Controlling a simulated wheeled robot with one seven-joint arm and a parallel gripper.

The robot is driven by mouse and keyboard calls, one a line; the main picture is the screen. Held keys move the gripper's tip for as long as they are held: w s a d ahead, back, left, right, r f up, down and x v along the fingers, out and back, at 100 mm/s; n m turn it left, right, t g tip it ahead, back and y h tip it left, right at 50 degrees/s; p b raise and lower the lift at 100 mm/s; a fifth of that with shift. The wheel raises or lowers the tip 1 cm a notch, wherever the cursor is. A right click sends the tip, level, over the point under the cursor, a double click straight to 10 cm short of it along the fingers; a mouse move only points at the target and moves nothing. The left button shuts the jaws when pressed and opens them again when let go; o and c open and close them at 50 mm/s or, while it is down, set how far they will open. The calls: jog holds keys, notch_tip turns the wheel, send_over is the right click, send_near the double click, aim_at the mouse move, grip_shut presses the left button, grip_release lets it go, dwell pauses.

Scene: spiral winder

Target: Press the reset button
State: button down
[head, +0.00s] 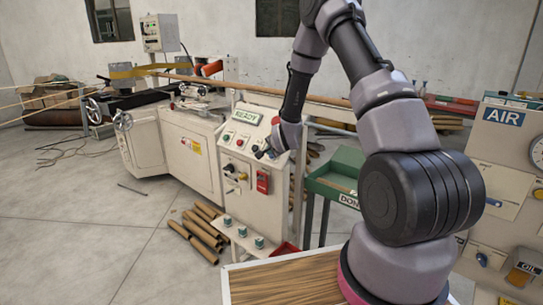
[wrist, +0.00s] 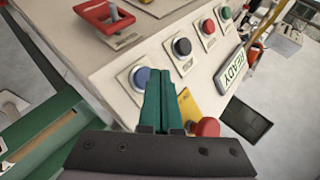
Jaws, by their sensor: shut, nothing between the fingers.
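The control panel (head: 233,154) is a white sloped box with a row of round buttons. In the wrist view a blue button (wrist: 141,77) sits on a pale square plate at the near end of the row. No reset lettering is readable, so I cannot confirm from a label which button is reset. My gripper (wrist: 168,88) is shut and empty, its green fingers just right of the blue button and partly over its plate. I cannot tell if they touch. In the head view my gripper (head: 263,153) is at the panel's right side, hiding part of the row.
A black button (wrist: 182,47), red button (wrist: 208,27) and green button (wrist: 225,12) continue the row. A red mushroom button (wrist: 207,127) is close right of the fingers. A READY sign (head: 246,115) stands above the row. A green cart (head: 335,180) is beside the panel.

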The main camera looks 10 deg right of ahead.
jog(key=shift+a+r, duration=0.1)
jog(key=s+a+r, duration=0.2)
jog(key=a+r, duration=0.1)
jog(key=shift+s, duration=0.15)
dwell(0.7)
jog(key=s+d+r+n+g, duration=0.1)
jog(key=s+d+r+n, duration=0.1)
jog(key=s+r, duration=0.65)
jog(key=s+d+r+n+g, duration=0.1)
jog(key=s+d+r+n, duration=0.15)
jog(key=r, duration=1.05)
jog(key=s+d+r+n+g, duration=0.1)
jog(key=s+r, duration=0.4)
jog(key=s, duration=0.8)
jog(key=s+r+n+g+y, duration=0.1)
jog(key=s+r+n, duration=0.2)
jog(key=s, duration=1.1)
notch_tip(320, 180, up, 2)
jog(key=shift+s+d+r+n, duration=0.1)
jog(key=shift+s+d+n, duration=0.2)
jog(key=shift+d+n, duration=0.05)
